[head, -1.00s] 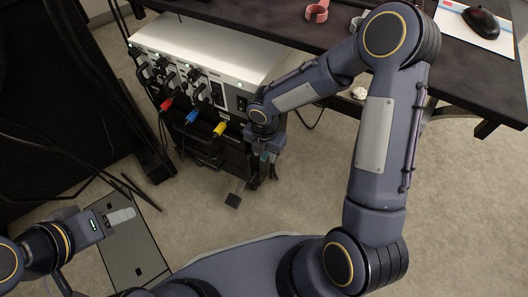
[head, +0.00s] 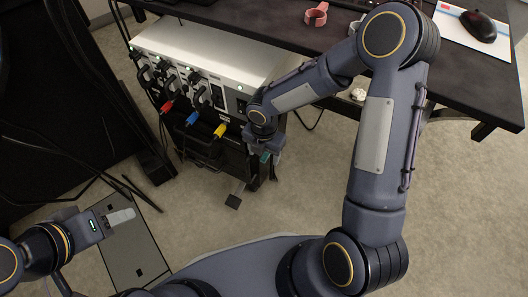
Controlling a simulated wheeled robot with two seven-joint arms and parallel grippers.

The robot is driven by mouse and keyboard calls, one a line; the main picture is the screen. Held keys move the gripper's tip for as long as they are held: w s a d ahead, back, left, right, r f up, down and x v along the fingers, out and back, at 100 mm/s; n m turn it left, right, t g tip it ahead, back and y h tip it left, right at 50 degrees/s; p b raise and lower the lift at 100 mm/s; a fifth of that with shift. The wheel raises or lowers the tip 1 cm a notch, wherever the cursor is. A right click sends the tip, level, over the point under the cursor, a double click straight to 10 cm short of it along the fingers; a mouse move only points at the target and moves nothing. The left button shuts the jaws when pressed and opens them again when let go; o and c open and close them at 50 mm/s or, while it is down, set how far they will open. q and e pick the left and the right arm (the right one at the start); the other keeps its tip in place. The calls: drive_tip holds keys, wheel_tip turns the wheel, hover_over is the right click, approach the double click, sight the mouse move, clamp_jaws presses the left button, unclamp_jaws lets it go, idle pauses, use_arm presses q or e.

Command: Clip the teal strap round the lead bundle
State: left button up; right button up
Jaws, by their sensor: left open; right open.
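A pink band (head: 316,14) and a black mouse (head: 479,26) are on the desk. Loose black cables (head: 70,150) hang at left. The carpet in the middle is clear.

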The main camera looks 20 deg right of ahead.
sight(264, 157)
drive_tip(key=shift+r+p, duration=1.7)
drive_tip(key=shift+r, duration=0.4)
drive_tip(key=shift+r, duration=0.1)
